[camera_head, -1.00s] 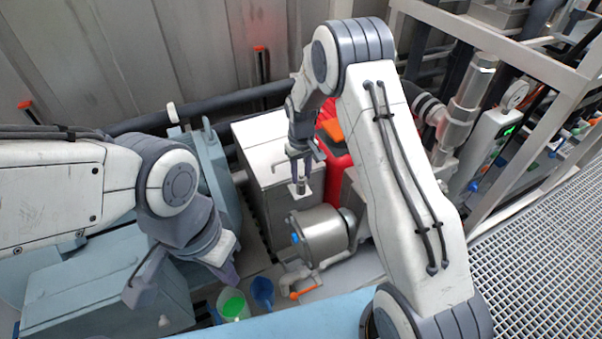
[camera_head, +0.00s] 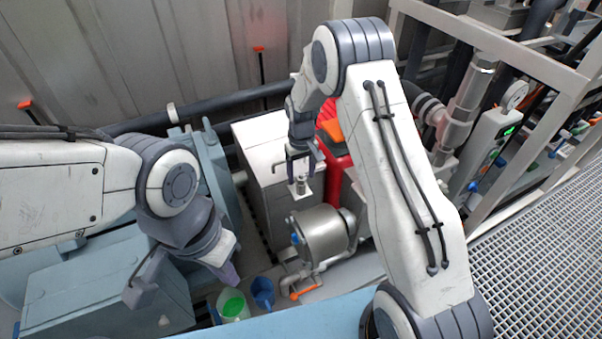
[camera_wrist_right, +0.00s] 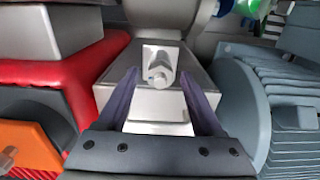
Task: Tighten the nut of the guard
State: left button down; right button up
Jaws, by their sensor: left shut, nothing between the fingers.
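A metal nut (camera_wrist_right: 160,76) sits on a small pale plate (camera_wrist_right: 159,52) by the grey metal box, in the right wrist view. The nut also shows in the head view (camera_head: 301,184), just below my right gripper (camera_head: 301,172). The right fingers (camera_wrist_right: 156,88) are open, one on each side of the nut, with visible gaps, and hold nothing. Whether the fingertips reach down level with the nut cannot be told. My left gripper (camera_head: 228,277) is shut and empty at the lower left, far from the nut. I cannot tell which part is the guard.
A grey metal box (camera_head: 268,150) stands under the right gripper, with a red case (camera_head: 338,170) beside it. A steel cylinder (camera_head: 324,233) and an orange-handled valve (camera_head: 303,293) lie in front. A blue-grey housing (camera_wrist_right: 265,95) is close on the right. Green and blue vessels (camera_head: 232,304) stand below.

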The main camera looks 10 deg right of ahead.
aim_at(301, 177)
notch_tip(301, 177, up, 11)
jog(key=b, duration=0.1)
jog(key=shift+f, duration=0.2)
jog(key=shift+a, duration=0.1)
dwell(0.4)
jog(key=s+a+r+n, duration=0.1)
jog(key=s+a+r, duration=0.35)
jog(key=s, duration=0.35)
jog(key=s+a+r+n, duration=0.2)
jog(key=s+a+r, duration=0.1)
jog(key=s+a, duration=0.4)
jog(key=s+n+y, duration=0.1)
jog(key=s+n, duration=0.1)
jog(key=s, duration=1.6)
jog(key=shift+s+d, duration=0.4)
jog(key=shift+d, duration=0.05)
